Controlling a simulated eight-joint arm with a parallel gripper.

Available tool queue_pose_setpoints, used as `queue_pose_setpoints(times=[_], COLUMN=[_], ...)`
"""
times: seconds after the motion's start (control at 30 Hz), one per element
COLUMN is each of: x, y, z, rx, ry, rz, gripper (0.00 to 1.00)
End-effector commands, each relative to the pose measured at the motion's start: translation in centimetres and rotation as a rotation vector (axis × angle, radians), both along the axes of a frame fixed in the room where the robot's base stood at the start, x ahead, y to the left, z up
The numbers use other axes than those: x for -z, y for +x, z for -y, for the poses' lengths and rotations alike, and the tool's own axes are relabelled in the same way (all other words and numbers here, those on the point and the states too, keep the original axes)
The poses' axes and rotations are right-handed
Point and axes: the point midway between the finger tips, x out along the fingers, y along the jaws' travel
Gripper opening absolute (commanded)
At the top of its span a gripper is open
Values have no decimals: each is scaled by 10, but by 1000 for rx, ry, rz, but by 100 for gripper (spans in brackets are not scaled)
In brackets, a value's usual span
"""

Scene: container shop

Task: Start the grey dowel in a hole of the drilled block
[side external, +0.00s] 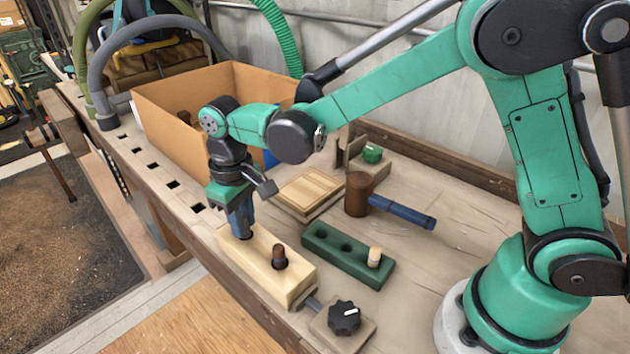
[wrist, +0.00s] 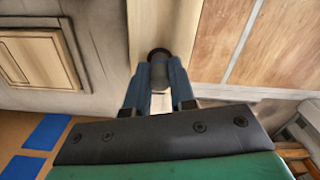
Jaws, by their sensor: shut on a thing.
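The drilled block (side external: 262,249) is a long pale wooden bar near the bench's front edge; it also shows in the wrist view (wrist: 165,22). A dark brown peg (side external: 279,257) stands upright in it. My gripper (side external: 241,227) points down over the block's left end, its blue fingers just above the top face. In the wrist view my gripper (wrist: 159,70) is shut on the grey dowel (wrist: 158,77). The dowel's far end meets a dark round hole in the block. I cannot tell how far it is in. Fingers hide the dowel in the side view.
A green block (side external: 327,252) with holes and a pale peg (side external: 374,257) lies to the right. A mallet (side external: 385,205), stacked boards (side external: 307,190) and a clamp knob (side external: 344,317) are nearby. A cardboard box (side external: 170,125) stands behind.

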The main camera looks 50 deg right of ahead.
Motion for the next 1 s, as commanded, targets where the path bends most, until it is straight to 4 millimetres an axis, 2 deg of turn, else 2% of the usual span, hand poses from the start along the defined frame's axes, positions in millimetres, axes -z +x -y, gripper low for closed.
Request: queue_pose_setpoints(times=[0.33, 0.37, 0.47, 0.5, 0.8, 1.0], x=[1, 1, 1, 1, 0, -13], y=[0, 0, 0, 0, 0, 0], z=[0, 0, 0, 0, 0, 0], rx=[0, 0, 0, 0, 0, 0], ry=[0, 0, 0, 0, 0, 0], rz=[0, 0, 0, 0, 0, 0], gripper=[0, 26, 54, 57, 57, 57])
